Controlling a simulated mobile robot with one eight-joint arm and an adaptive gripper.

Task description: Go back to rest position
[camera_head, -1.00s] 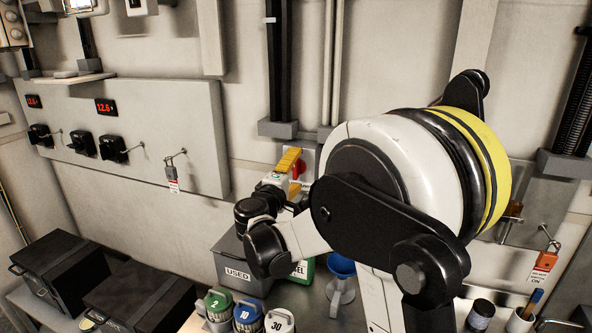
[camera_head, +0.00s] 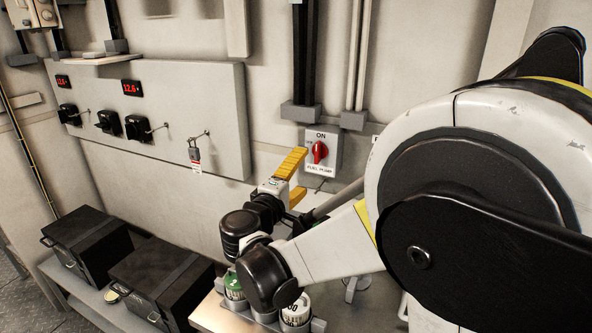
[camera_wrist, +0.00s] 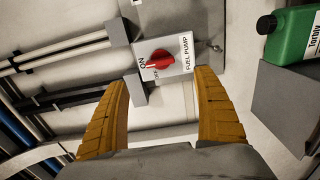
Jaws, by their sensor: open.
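My gripper (camera_head: 293,177) is open and empty, its yellow fingers raised in front of the wall. In the wrist view the two yellow fingers (camera_wrist: 163,112) stand wide apart. The red fuel pump knob (camera_head: 319,152) sits on a white plate marked ON and FUEL PUMP, beyond the fingers and apart from them. The knob (camera_wrist: 160,60) also shows between and beyond the fingertips in the wrist view. My arm's large white and black joint covers much of the right side of the head view.
Two black boxes (camera_head: 88,243) (camera_head: 160,283) stand on the low shelf at left. Numbered containers (camera_head: 296,312) stand below my wrist, partly hidden. A grey panel (camera_head: 160,115) with switches and a padlock (camera_head: 194,150) is on the wall. A green can (camera_wrist: 290,35) shows at right in the wrist view.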

